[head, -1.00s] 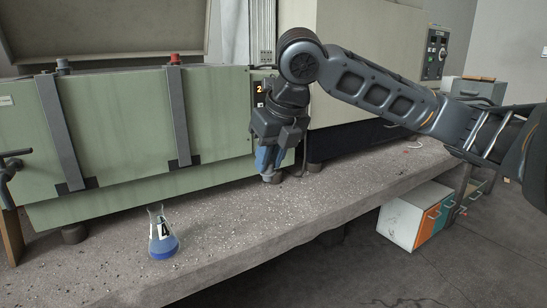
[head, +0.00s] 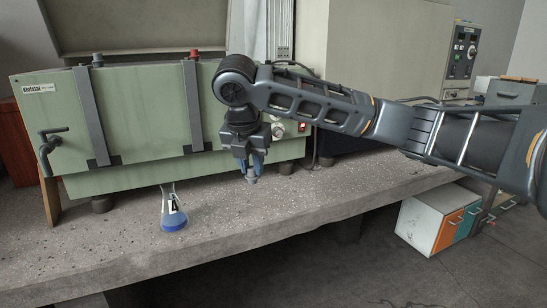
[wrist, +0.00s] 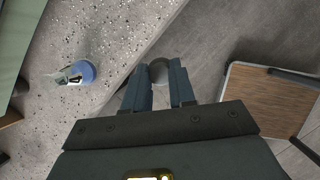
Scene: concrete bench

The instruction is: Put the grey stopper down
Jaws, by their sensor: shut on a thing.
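My gripper (head: 251,170) hangs pointing down in the head view, shut on the grey stopper (head: 251,179). The stopper shows as a small grey round thing between the two blue-grey fingertips in the wrist view (wrist: 158,71). It is held in the air, apart from the bench. In the wrist view it appears just past the bench's front edge, with floor behind it. A clear conical flask (head: 174,222) with blue liquid and a label "A" stands upright on the bench, left of my gripper; it also shows in the wrist view (wrist: 83,72).
The speckled concrete bench (head: 118,238) is bare around the flask. A green machine (head: 140,118) with dark straps stands along its back. A cabinet with orange and teal drawers (head: 424,222) stands on the floor at right. The bench's front edge is close to my gripper.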

